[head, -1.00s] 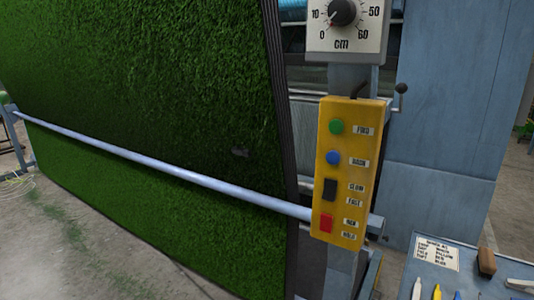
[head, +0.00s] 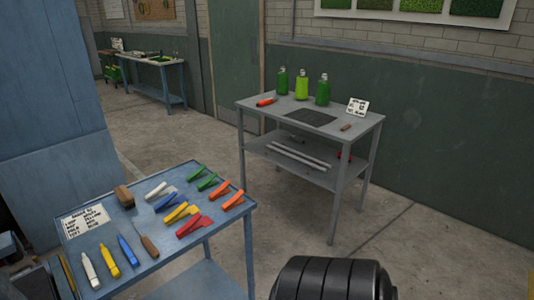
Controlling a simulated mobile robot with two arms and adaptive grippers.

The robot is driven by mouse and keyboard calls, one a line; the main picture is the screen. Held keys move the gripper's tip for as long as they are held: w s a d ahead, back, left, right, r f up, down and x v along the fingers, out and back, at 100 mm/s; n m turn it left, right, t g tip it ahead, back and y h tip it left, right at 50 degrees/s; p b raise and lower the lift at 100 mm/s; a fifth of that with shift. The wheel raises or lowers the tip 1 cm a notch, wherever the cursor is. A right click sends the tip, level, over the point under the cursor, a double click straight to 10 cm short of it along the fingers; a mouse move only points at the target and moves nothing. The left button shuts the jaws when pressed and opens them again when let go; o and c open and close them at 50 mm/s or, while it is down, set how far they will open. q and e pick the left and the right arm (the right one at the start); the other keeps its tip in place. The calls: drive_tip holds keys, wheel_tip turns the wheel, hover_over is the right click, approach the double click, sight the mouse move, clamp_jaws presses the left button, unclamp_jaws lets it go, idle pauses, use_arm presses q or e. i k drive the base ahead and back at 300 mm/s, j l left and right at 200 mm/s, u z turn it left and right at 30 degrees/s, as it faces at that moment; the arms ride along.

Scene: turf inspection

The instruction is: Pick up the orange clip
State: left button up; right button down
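Two orange clips lie side by side at the right end of the blue table in the head view: one orange clip (head: 221,188) behind, the other orange clip (head: 233,201) nearer the table's right corner. Beside them in the back row are green clips (head: 207,181). In front of these lie a white clip (head: 157,189), a blue clip (head: 170,202), a yellow clip (head: 181,212) and a red clip (head: 194,227). No orange clip is held in view.
The blue table (head: 178,262) also holds a label card (head: 83,220), a wooden brush (head: 124,196), an awl (head: 147,245) and several markers (head: 108,261). A grey table (head: 262,118) with green bottles (head: 301,86) stands behind right. Concrete floor (head: 285,210) lies between.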

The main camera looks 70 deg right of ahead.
sight(235, 201)
drive_tip(key=z, duration=1.95)
drive_tip(key=i+l, duration=0.45)
drive_tip(key=i+u, duration=0.05)
drive_tip(key=i, duration=0.05)
